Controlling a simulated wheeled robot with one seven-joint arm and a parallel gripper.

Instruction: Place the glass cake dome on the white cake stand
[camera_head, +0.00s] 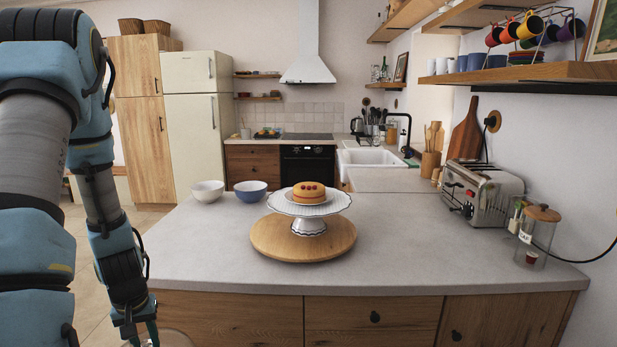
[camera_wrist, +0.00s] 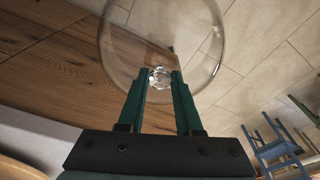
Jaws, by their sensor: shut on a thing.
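The white cake stand (camera_head: 309,225) stands upright on a round wooden board (camera_head: 268,238) on the counter. A round cake with red berries (camera_head: 308,192) sits on top of it, uncovered. My gripper (camera_head: 145,337) is low in front of the counter's left front corner, left of and below the stand. In the wrist view my gripper (camera_wrist: 161,78) is shut on the knob of the clear glass cake dome (camera_wrist: 192,68). A sliver of the dome (camera_head: 177,339) shows at the bottom edge of the head view; the rest is cut off by the frame.
A white bowl (camera_head: 207,192) and a blue bowl (camera_head: 250,191) stand left of the stand. A toaster (camera_head: 484,195) and a lidded glass jar (camera_head: 536,238) are at right. The counter's front left is clear. Blue chairs (camera_wrist: 275,150) show in the wrist view.

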